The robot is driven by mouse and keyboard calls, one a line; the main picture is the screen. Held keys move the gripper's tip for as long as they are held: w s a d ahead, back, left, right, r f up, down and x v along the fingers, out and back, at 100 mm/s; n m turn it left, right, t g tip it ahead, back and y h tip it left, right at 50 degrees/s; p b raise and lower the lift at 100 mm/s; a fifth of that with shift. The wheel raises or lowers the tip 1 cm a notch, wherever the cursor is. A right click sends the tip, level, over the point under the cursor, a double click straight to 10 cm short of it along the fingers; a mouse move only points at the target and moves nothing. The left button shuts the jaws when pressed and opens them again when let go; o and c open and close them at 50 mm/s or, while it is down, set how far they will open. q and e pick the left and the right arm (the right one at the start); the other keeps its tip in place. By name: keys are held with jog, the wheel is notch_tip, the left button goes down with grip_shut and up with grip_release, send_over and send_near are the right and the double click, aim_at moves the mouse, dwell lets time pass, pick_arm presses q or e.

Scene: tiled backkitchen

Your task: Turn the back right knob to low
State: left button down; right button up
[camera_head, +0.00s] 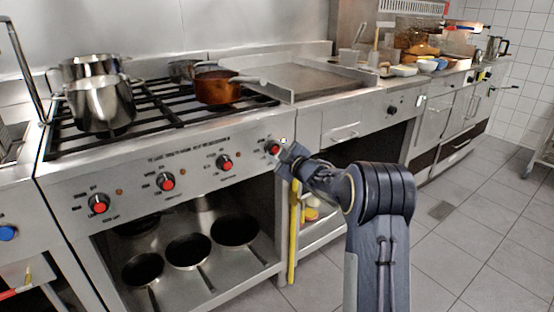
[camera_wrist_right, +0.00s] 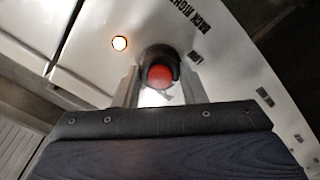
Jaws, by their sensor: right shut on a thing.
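The back right knob (camera_head: 272,147) is a black dial with a red centre, the rightmost on the stove's front panel. In the right wrist view the knob (camera_wrist_right: 161,76) sits between the two fingers, beside printed "BACK RIGHT" and "LOW" lettering. My right gripper (camera_head: 284,152) is at the panel, its fingers (camera_wrist_right: 158,88) shut on the knob from both sides. I cannot read the knob's exact setting. My left gripper is not in view.
Other red-centred knobs (camera_head: 166,181) line the panel to the left. A steel pot (camera_head: 101,105) and a copper pan (camera_head: 216,88) stand on the burners. Pans (camera_head: 187,250) lie on the shelf below. The tiled floor at right is clear.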

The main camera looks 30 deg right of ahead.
jog(key=n+b, duration=0.1)
jog(key=n, duration=0.1)
jog(key=n+b, duration=0.3)
jog(key=shift+f+n, duration=0.3)
jog(key=shift+r+n+b, duration=0.15)
jog(key=shift+n+b, duration=1.05)
jog(key=shift+n, duration=0.8)
jog(key=o, duration=1)
jog(key=shift+s+r, duration=0.1)
jog(key=shift+s, duration=0.05)
jog(key=shift+s+d+p, duration=0.15)
jog(key=shift+s+p, duration=0.05)
jog(key=shift+s, duration=1.7)
jog(key=shift+s+d+p, duration=0.15)
jog(key=shift+s+p, duration=0.05)
jog(key=shift+s, duration=1.7)
